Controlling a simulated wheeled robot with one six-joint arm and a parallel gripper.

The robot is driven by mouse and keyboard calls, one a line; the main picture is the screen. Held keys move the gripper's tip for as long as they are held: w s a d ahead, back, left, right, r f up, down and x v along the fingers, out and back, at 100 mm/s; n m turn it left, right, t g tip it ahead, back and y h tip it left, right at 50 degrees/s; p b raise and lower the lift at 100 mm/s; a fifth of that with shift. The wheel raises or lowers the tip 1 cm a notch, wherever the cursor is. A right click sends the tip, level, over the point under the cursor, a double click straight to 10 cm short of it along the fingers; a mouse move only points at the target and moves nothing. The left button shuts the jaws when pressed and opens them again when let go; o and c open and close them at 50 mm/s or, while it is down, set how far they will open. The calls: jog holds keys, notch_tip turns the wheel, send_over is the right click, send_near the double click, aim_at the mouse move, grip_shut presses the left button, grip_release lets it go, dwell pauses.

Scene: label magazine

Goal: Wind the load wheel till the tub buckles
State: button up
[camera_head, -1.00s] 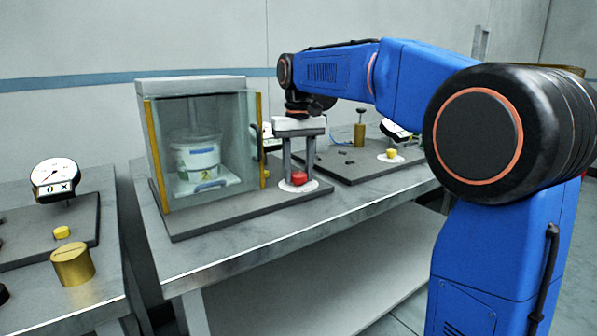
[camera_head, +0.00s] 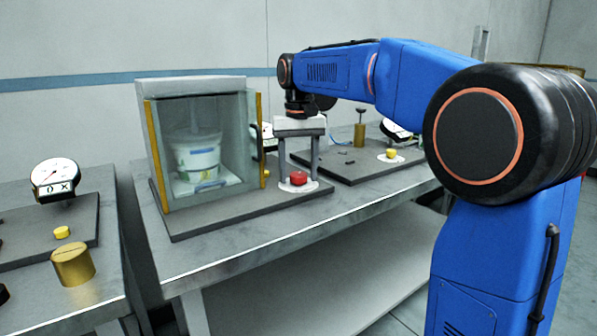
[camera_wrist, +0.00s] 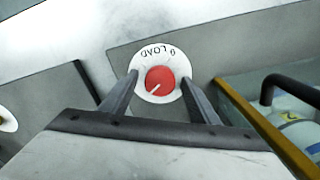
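The load wheel (camera_head: 299,177) is a red knob on a white disc on the dark board, right of the glass-fronted cabinet. In the wrist view the load wheel (camera_wrist: 160,80) has a white pointer line toward the lower left; the disc reads "LOAD" and "0". My gripper (camera_head: 298,180) points down with a finger on each side of it. In the wrist view my gripper (camera_wrist: 159,80) is open, with gaps between its fingers and the wheel. The white tub (camera_head: 197,158) stands inside the cabinet under a ram, behind glass; I cannot tell whether its wall is buckled.
The glass cabinet (camera_head: 190,87) with yellow edge strips and a dark handle stands close left of my gripper. On the left bench are a dial gauge (camera_head: 56,177), a yellow button (camera_head: 62,232) and a brass weight (camera_head: 73,264). Another board (camera_head: 345,165) lies to the right.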

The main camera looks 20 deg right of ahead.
aim_at(299, 174)
notch_tip(299, 174, up, 17)
jog(key=shift+r, duration=0.2)
dwell(0.6)
jog(key=s+d+f+t, duration=0.2)
jog(key=s+d+f, duration=0.1)
jog(key=s+f, duration=1.3)
jog(key=s+d+f+n+t, duration=0.1)
jog(key=s+d+f, duration=0.3)
jog(key=s+f, duration=1.3)
notch_tip(299, 174, down, 4)
jog(key=shift+s+f+t, duration=0.2)
jog(key=shift+t, duration=0.7)
